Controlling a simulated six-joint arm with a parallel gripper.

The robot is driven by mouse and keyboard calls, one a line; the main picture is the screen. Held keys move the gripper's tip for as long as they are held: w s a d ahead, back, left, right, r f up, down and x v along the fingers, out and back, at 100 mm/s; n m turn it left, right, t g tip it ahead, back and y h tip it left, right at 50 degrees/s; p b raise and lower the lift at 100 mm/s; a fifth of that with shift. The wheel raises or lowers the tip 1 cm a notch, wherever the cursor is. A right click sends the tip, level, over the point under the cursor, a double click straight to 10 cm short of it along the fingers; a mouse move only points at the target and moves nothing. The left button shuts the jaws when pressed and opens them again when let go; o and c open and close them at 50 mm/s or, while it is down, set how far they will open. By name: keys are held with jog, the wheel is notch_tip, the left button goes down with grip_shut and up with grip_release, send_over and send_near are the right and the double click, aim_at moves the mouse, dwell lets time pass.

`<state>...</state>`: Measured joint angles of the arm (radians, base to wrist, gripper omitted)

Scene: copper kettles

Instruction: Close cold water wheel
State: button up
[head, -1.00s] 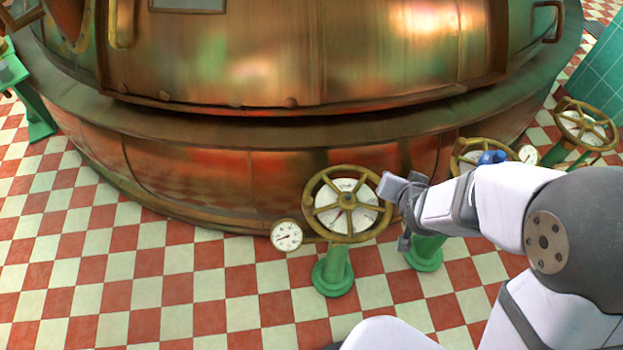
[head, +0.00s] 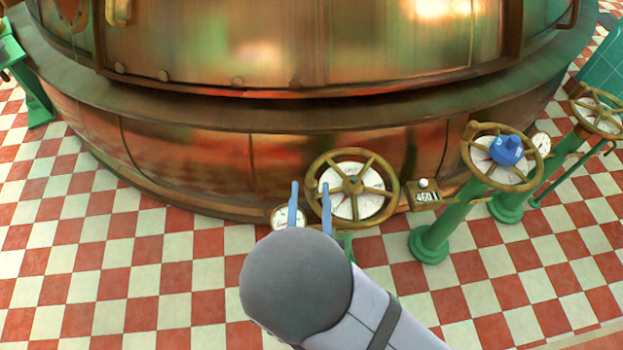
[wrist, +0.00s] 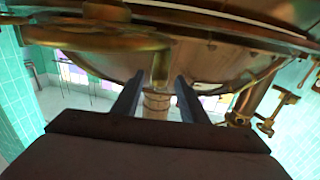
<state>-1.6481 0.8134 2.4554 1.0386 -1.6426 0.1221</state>
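A brass handwheel (head: 384,190) with a white dial behind its spokes stands in front of the copper kettle. My gripper (head: 309,188) is at its left side. The two blue-grey fingers are apart, and the wheel's left rim shows between them in the head view; contact cannot be told. In the wrist view a brass part (wrist: 160,66) shows between the fingers of my gripper (wrist: 156,80), and nothing is clamped. A second brass handwheel (head: 467,150) with a blue hub (head: 507,150) stands to the right on a green post. No label reading cold water can be made out.
A small counter box (head: 427,196) sits between the two wheels. A third handwheel (head: 599,112) stands at the far right. A round gauge (head: 280,216) is close to my fingers. The copper kettle (head: 200,160) fills the back; the checkered floor (head: 90,270) at left is clear.

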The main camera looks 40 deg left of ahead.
aim_at(312, 174)
jog(key=shift+s+d+f, duration=0.2)
jog(key=shift+f, duration=0.55)
jog(key=shift+w, duration=0.1)
jog(key=shift+x, duration=3.6)
grip_shut()
